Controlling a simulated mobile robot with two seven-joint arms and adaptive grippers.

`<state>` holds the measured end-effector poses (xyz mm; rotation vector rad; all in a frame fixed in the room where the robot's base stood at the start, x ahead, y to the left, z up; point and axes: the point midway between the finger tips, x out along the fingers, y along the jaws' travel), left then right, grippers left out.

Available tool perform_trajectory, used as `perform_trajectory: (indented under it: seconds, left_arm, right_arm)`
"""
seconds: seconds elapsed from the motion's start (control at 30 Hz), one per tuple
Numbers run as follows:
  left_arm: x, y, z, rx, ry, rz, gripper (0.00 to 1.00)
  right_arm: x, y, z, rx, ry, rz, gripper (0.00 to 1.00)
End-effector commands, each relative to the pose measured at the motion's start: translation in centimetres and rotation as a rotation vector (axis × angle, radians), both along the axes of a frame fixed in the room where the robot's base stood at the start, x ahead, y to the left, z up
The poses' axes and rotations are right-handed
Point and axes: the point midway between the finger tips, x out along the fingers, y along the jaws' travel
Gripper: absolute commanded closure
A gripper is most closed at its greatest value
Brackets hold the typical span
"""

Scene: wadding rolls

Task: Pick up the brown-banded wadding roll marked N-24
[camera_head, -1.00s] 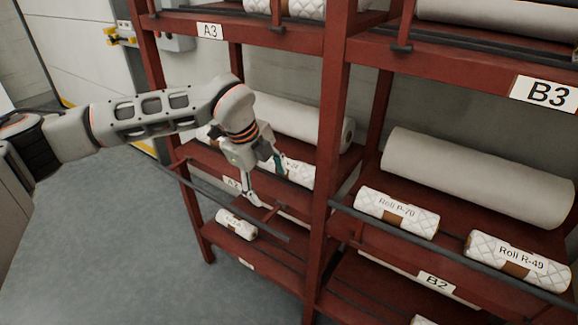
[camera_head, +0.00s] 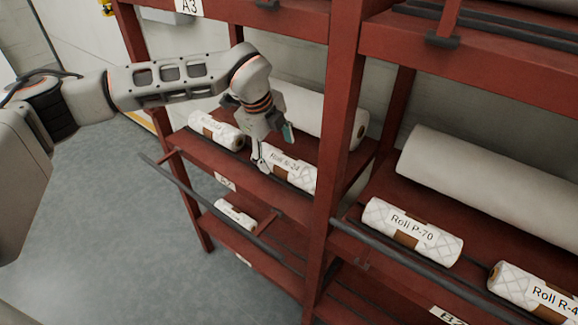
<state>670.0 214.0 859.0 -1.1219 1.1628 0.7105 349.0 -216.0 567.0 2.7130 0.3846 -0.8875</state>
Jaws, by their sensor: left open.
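A white quilted roll (camera_head: 302,177) with a brown band lies on the left bay's middle shelf; its label ends in "24", but the letter is hard to read. My left gripper (camera_head: 271,148) is open above this roll's left end. One finger hangs at the roll's near left end and the other is higher, toward the back. I cannot tell whether the finger touches the roll. The roll's right end is partly behind the red upright. My right gripper is not in view.
Another banded roll (camera_head: 216,131) lies left on the same shelf, with a long plain roll (camera_head: 318,110) behind. A small roll (camera_head: 235,213) lies below. Roll P-70 (camera_head: 412,232) lies beyond the red upright (camera_head: 332,150). A dark bar (camera_head: 200,195) runs before the shelf.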

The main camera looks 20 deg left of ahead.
Motion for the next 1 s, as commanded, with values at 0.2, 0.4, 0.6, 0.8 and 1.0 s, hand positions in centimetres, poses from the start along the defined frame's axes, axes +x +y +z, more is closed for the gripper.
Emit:
perform_trajectory:
  seconds: [0.2,0.4,0.6,0.8,1.0]
  left_arm:
    - [0.4,-0.6,-2.3,0.000,0.003,-0.001,0.34]
    - [1.1,-1.0,-4.9,-0.001,0.004,0.000,0.34]
    - [1.3,-1.1,-4.8,-0.002,-0.002,0.001,0.34]
    - [1.3,-1.1,-4.8,-0.002,-0.002,0.001,0.73]
    - [1.3,-1.1,-4.8,-0.003,-0.001,0.000,0.76]
  right_arm:
    - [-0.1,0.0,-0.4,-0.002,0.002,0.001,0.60]
    - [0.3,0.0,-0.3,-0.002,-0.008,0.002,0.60]
    - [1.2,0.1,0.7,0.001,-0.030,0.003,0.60]
    - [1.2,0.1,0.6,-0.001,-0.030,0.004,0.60]
    - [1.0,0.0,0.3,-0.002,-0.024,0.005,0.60]
